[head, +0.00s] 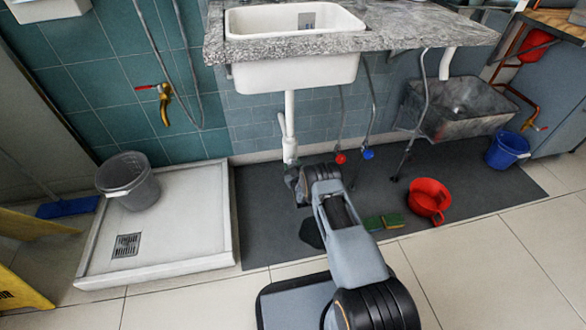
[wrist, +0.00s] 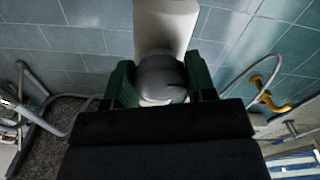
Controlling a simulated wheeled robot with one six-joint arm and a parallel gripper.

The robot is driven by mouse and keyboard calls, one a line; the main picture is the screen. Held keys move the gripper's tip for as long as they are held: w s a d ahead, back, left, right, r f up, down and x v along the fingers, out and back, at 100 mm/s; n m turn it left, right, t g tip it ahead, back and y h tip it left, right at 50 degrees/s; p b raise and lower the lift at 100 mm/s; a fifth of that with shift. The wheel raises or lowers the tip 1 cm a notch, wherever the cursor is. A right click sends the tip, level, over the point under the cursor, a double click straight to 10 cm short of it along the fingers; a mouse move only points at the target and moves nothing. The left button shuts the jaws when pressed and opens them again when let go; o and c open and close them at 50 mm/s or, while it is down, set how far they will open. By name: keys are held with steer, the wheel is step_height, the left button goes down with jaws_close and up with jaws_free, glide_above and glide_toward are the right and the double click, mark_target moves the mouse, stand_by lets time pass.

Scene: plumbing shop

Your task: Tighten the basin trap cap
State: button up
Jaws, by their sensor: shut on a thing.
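The white basin trap (head: 290,150) hangs on the drain pipe below the basin (head: 290,72). In the wrist view its white body (wrist: 165,28) rises behind a rounded grey cap (wrist: 162,70). My gripper (wrist: 161,84) has one green jaw on each side of the cap and is shut on it. The cap's lower part is hidden by my gripper's dark body. In the head view my gripper (head: 297,178) is right under the trap, and the cap is too small and covered to make out.
A dark wet patch (head: 311,233) lies on the grey mat (head: 258,225). A red pot (head: 428,198) and a green sponge (head: 392,220) lie to the right. A shower tray (head: 190,215) with a grey bucket (head: 130,180) is at left. Supply hoses hang right of the trap.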

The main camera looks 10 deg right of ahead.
steer(key=m, duration=0.4)
steer(key=shift+m+b, duration=0.4)
steer(key=m, duration=1)
steer(key=shift+m, duration=0.4)
steer(key=shift+r+m, duration=0.1)
steer(key=shift+m, duration=2.4)
steer(key=o, duration=0.9)
